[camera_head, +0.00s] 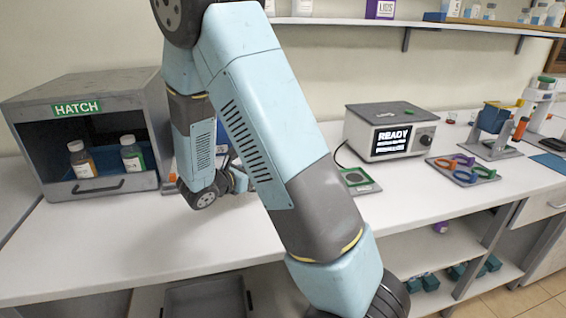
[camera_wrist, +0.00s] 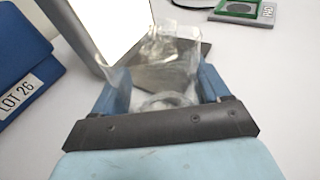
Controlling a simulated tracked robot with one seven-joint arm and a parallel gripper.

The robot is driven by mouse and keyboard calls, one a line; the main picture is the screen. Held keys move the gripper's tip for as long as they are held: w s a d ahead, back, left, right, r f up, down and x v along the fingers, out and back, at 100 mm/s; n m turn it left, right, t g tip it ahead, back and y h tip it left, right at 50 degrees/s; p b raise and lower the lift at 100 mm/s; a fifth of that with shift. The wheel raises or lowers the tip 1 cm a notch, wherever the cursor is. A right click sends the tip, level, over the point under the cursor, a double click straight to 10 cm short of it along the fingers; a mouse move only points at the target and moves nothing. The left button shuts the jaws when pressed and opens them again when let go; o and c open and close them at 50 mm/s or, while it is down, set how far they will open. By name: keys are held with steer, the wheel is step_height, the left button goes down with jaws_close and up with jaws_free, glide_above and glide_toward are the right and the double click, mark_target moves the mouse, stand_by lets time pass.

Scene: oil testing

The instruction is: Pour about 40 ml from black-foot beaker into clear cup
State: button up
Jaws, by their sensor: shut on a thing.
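In the wrist view, my gripper (camera_wrist: 163,77) has its two blue fingers shut on a clear glass vessel (camera_wrist: 165,101). The vessel's round edge shows between the fingers. Beyond the fingers, more clear glass (camera_wrist: 168,52) overlaps a dark flat piece (camera_wrist: 205,50). I cannot tell whether this glass is part of the held vessel or a separate cup, nor whether the dark piece is its black foot. The liquid level cannot be read. In the head view, my arm hides most of the gripper and its surroundings.
A bright upright panel (camera_wrist: 112,25) stands close beyond the fingers. A blue LOT 26 box (camera_wrist: 22,62) is at left. The hatch (camera_head: 150,100) holds two bottles. A READY device (camera_head: 365,112), green-framed pad (camera_head: 368,187) and ring tray (camera_head: 440,172) stand right.

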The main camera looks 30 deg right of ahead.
steer(key=shift+s+a+f+t+h+b, duration=0.15)
steer(key=shift+a+t+h, duration=0.15)
steer(key=shift+h, duration=0.3)
steer(key=shift+s+a+r+t+h+b, duration=0.15)
steer(key=shift+a+t+h, duration=0.1)
steer(key=shift+h, duration=0.35)
steer(key=shift+f, duration=0.1)
steer(key=shift+a, duration=0.1)
